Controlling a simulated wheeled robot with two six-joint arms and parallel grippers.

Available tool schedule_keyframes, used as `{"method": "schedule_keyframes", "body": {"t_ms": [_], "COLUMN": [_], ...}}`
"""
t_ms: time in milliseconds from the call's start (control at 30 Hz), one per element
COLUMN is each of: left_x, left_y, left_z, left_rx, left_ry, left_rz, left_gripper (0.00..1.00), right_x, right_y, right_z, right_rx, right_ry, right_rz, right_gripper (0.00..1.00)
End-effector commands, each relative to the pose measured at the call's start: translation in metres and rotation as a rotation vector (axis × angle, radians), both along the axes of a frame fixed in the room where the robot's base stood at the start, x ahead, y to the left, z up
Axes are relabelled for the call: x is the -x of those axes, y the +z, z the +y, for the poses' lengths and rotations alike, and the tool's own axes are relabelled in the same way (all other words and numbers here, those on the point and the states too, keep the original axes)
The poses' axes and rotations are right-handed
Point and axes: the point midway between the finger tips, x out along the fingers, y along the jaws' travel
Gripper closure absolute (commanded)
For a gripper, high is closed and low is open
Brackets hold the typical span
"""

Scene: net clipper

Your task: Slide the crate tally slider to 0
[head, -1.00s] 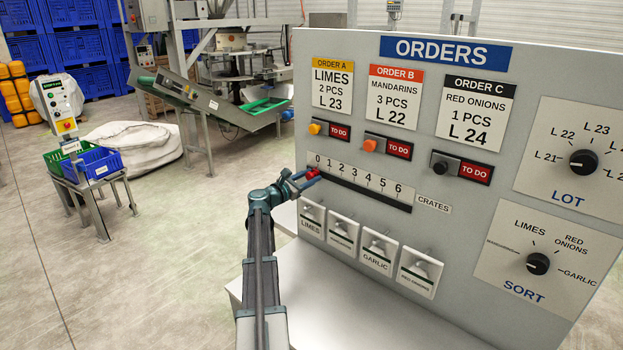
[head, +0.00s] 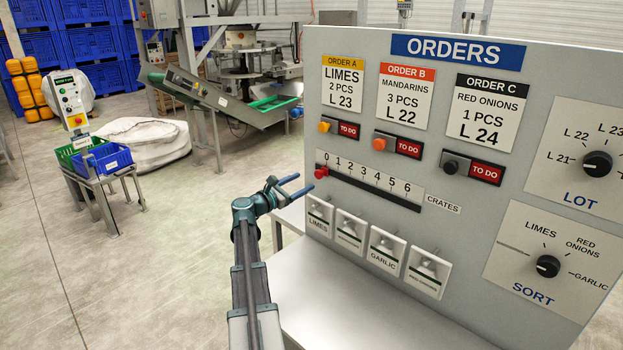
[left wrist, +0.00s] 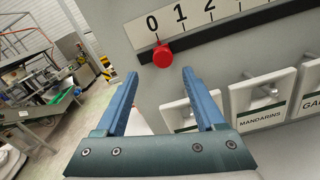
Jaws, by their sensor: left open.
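The crate tally slider has a red knob (head: 321,173) at the left end of its dark slot (head: 375,190), just under the 0 of the 0 to 6 scale. In the left wrist view the red knob (left wrist: 162,56) also sits below the 0, beyond the fingertips. My left gripper (head: 306,183) is open and empty, to the left of the knob and apart from it. The left wrist view shows its two blue fingers (left wrist: 160,78) spread, with nothing between them. My right gripper is not in view.
The orders panel (head: 470,235) also carries order buttons above the slider, tilted switches (head: 352,229) below it, and LOT (head: 597,164) and SORT (head: 548,266) dials at right. A grey ledge (head: 330,300) juts out below.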

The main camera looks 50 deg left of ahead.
Motion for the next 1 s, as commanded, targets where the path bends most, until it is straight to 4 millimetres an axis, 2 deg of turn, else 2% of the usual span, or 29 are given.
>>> {"method": "schedule_keyframes", "body": {"t_ms": [33,100,333,1000], "left_x": [0.013,0.025,0.049,0.054], "left_y": [0.0,0.0,0.0,0.0], "left_z": [-0.002,-0.004,-0.005,-0.005], "left_rx": [0.0,0.0,-0.001,-0.001], "left_ry": [0.003,0.003,0.002,0.0], "left_rz": [0.0,0.0,0.001,0.0], "left_gripper": [0.29,0.29,0.29,0.29], "right_x": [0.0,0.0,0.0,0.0], "right_y": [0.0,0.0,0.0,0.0], "right_z": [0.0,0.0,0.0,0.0], "right_rx": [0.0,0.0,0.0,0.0], "right_ry": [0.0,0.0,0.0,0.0], "right_rz": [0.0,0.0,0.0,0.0], "right_gripper": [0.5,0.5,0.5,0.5]}}
